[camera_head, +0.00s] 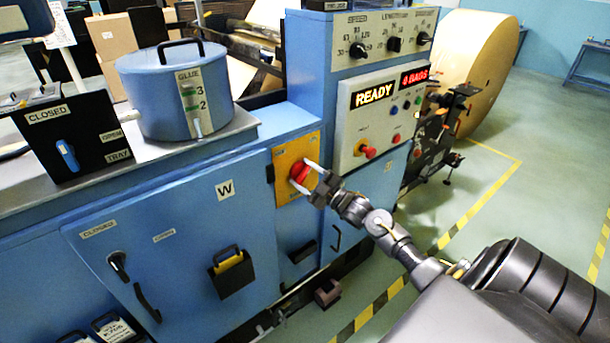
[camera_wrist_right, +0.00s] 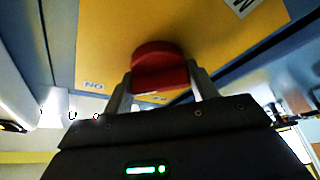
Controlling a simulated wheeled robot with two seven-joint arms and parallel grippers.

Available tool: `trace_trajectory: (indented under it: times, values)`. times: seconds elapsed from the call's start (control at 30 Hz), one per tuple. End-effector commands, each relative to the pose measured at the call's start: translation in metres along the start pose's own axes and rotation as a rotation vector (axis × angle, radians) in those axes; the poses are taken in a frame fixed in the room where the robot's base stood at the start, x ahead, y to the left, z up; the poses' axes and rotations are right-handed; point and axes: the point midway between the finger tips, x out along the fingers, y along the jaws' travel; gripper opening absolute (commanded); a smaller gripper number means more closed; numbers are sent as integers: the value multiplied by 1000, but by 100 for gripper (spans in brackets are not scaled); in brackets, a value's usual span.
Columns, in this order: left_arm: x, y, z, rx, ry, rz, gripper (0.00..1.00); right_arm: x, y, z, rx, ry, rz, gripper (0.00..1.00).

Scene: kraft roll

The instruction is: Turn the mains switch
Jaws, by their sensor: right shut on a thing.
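The mains switch (camera_head: 299,172) is a red rotary knob on a yellow plate (camera_head: 289,151) on the front of the blue machine. My right gripper (camera_head: 305,178) is at the knob, its two pale fingers on either side of it. In the right wrist view the red knob (camera_wrist_right: 159,68) sits between the fingers of my right gripper (camera_wrist_right: 160,85), which is shut on it. Lettering on the yellow plate shows by the left finger, and more lettering below the knob is partly hidden. My left gripper is not in view.
Right of the switch is a panel with a READY display (camera_head: 373,95) and a red button (camera_head: 370,152). A blue glue pot (camera_head: 150,90) stands on the machine at left. A cabinet door (camera_head: 170,265) is below. A large kraft roll (camera_head: 475,60) stands behind. Striped floor lines (camera_head: 470,215) run at right.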

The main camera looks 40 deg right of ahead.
Motion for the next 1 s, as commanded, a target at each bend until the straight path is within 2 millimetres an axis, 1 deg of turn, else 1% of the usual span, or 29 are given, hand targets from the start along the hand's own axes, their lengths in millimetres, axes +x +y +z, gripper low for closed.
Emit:
trace_trajectory:
  times: [0.27, 0.47, 1.0]
  values:
    - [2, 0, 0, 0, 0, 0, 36, -1, 1, 1, -35, -3, -13, 35]
    - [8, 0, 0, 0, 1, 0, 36, -1, 0, 1, -135, -2, -54, 35]
    - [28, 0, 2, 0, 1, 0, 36, -1, 0, 1, -593, -1, -246, 35]
